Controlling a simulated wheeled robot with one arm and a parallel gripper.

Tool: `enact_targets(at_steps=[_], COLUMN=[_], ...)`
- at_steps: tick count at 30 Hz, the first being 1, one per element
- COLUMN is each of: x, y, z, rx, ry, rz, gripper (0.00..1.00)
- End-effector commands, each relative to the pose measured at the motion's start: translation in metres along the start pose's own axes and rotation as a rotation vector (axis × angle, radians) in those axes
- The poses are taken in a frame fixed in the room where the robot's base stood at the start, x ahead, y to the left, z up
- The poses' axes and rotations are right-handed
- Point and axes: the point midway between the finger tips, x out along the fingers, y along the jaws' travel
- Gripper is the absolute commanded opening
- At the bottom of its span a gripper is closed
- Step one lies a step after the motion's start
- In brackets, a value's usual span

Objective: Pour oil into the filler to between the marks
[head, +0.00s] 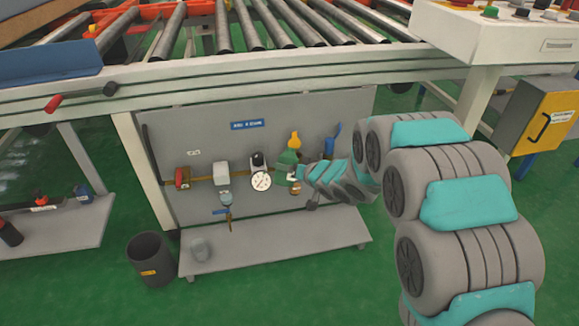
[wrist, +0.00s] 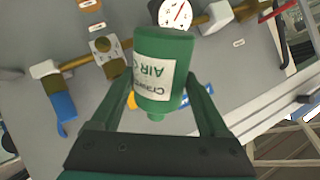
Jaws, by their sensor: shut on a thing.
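My gripper (wrist: 160,108) is shut on a green oil bottle (wrist: 165,62) with a pale label reading "AIR O…"; the label is upside down in the wrist view. In the head view the bottle (head: 287,160) is in front of the grey panel, right of the round gauge (head: 260,181), and looks roughly upright. A yellow piece (head: 294,140) shows above it; I cannot tell whether it belongs to the bottle. A metal block with a brass knob (wrist: 108,52) sits on the pipe beside the bottle in the wrist view, possibly the filler. No level marks are readable, and no oil stream shows.
The panel carries a red valve (head: 182,178), a white-topped unit (head: 222,174) and a blue handle (head: 331,142). A shelf below (head: 285,245) holds a grey cup (head: 200,249). A dark bin (head: 150,260) stands at left. The conveyor frame (head: 250,78) runs above.

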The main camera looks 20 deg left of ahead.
Motion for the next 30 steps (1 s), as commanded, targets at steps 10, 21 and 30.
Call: enact_targets(at_steps=[10, 21, 30], x=[-0.0016, -0.0026, -0.003], y=[-0.0019, -0.0029, -0.003], z=[-0.0035, -0.0055, -0.0061], rx=[0.012, 0.023, 0.03], ry=[-0.011, -0.023, -0.03], rz=[-0.001, -0.001, -0.001], gripper=[0.0, 0.0, 0.0])
